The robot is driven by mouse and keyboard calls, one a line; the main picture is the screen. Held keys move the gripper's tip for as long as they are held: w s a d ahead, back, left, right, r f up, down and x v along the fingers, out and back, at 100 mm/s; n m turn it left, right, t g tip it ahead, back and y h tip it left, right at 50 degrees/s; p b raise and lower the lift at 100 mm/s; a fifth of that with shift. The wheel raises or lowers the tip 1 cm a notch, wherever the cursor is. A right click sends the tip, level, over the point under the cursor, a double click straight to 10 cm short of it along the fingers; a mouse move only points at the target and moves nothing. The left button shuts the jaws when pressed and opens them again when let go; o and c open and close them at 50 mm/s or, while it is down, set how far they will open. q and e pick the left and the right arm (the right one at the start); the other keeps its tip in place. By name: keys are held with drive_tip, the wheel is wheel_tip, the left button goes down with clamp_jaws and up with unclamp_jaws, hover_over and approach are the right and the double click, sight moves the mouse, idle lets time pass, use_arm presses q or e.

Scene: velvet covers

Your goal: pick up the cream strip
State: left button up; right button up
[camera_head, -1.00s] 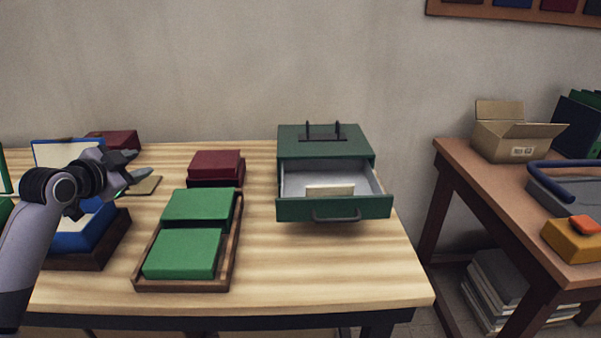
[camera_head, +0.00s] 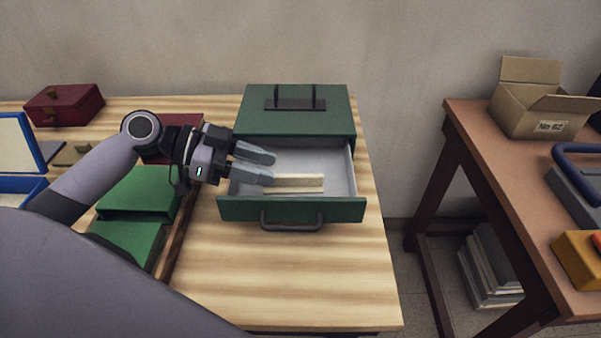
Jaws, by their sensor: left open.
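The cream strip (camera_head: 297,182) lies inside the open drawer, close to its front wall. The drawer (camera_head: 338,205) is pulled out of a green cabinet (camera_head: 300,122) with a grey handle on its front. My left gripper (camera_head: 265,166) is open and empty. It reaches in over the drawer from the left, with its fingertips just left of the strip and seemingly above it. Whether a fingertip touches the strip cannot be told. My right gripper is not in view.
Green boxes (camera_head: 140,193) in a wooden tray lie left of the drawer, partly behind my arm. A dark red box (camera_head: 64,105) and an open blue box (camera_head: 18,150) are at the left. The table in front of the drawer is clear. A cardboard box (camera_head: 535,108) stands on the right table.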

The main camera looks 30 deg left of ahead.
sight(290, 175)
use_arm(q)
drive_tip(key=shift+w+d+f, duration=0.2)
drive_tip(key=shift+w+d, duration=0.05)
drive_tip(key=shift+d, duration=0.3)
drive_tip(key=shift+f+p+x, duration=0.15)
drive_tip(key=shift+p+x, duration=0.25)
drive_tip(key=shift+x, duration=0.9)
drive_tip(key=shift+f+p+x, duration=0.15)
drive_tip(key=shift+p+x, duration=0.25)
drive_tip(key=shift+x, duration=0.95)
drive_tip(key=shift+w+a, duration=0.15)
drive_tip(key=shift+a, duration=0.1)
clamp_jaws()
